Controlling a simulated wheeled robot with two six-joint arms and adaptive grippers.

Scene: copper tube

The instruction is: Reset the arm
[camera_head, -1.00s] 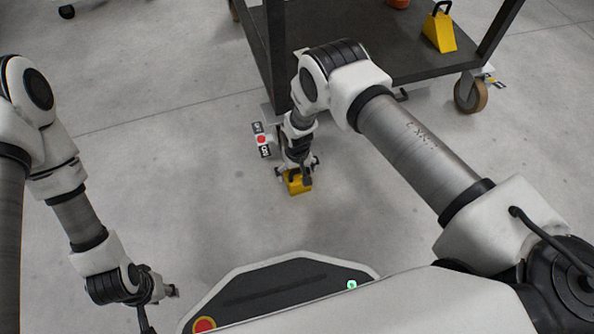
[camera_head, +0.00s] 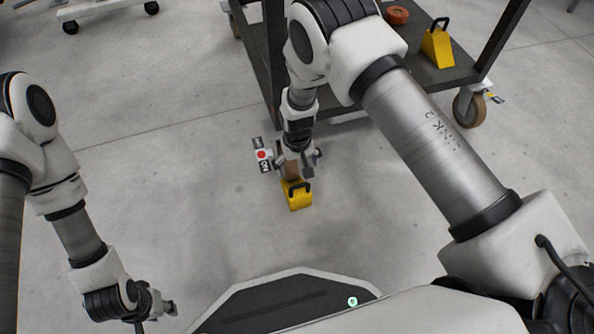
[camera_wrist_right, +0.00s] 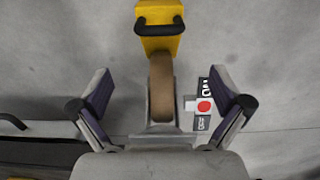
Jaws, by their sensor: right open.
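My right gripper (camera_head: 297,162) is open, its two fingers spread wide with nothing between them in its grip. It hangs above the floor beside a yellow wheel chock (camera_head: 296,195) with a black handle. The right wrist view shows the open gripper (camera_wrist_right: 160,108) apart from the chock (camera_wrist_right: 160,42), which lies against a brown caster wheel (camera_wrist_right: 161,85). My left gripper (camera_head: 168,307) is low at the left, clear of other things; its finger gap is too small to judge.
A dark cart (camera_head: 436,75) stands at the back. It carries a second yellow chock (camera_head: 437,48) and an orange round object (camera_head: 397,15). A brown caster (camera_head: 469,107) is at its right corner. A red-dotted brake pedal (camera_head: 261,155) is near my right gripper.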

